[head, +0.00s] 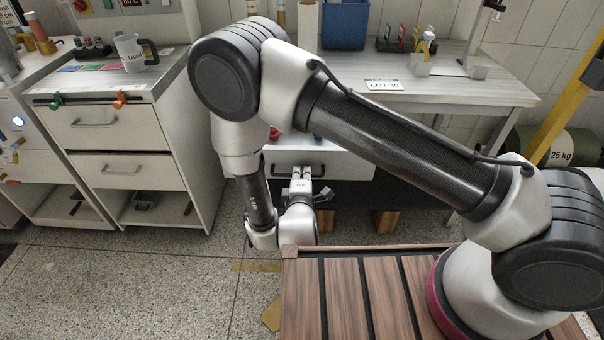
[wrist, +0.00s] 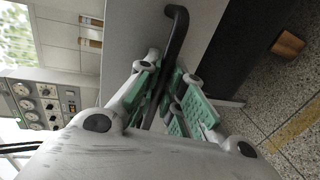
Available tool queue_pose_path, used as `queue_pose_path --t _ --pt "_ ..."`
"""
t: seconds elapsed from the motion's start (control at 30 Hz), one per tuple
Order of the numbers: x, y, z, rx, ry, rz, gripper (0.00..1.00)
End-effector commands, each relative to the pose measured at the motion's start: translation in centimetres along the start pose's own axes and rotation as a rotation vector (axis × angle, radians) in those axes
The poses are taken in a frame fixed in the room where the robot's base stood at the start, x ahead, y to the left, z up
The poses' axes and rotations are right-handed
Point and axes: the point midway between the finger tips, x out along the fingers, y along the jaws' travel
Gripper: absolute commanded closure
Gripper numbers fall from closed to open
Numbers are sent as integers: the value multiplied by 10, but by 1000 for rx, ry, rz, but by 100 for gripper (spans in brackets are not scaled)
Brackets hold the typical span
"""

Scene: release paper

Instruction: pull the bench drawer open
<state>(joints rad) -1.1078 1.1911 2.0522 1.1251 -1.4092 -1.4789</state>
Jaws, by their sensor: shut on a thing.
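The bench drawer (head: 345,166) has a pale front below the bench top (head: 470,88) in the head view, partly hidden behind my arm. Small red and blue things show just above its front edge, so it appears to stand at least partly open; how far I cannot tell. Its dark bar handle (wrist: 177,35) shows in the wrist view. My gripper (head: 301,180) is at the drawer front. In the wrist view its green-padded fingers (wrist: 167,92) are closed around the handle, with the handle's upper end and bend sticking out past them.
A cabinet with two shut drawers (head: 110,128) stands at the left, with a jug (head: 130,52) on top. A blue bin (head: 345,25) and a rack (head: 400,40) stand on the bench. A 25 kg drum (head: 555,150) is at the right. Speckled floor below the drawer is mostly clear.

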Motion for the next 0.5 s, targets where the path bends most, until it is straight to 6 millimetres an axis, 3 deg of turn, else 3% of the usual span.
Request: queue_pose_path --t 0.13,0.17,0.27,0.5 --pt "0 -1 0 -1 1 -2 100" --pt "0 -1 0 -1 1 -2 87" --pt "0 -1 0 0 0 -2 69" --pt "0 0 0 0 0 -1 68"
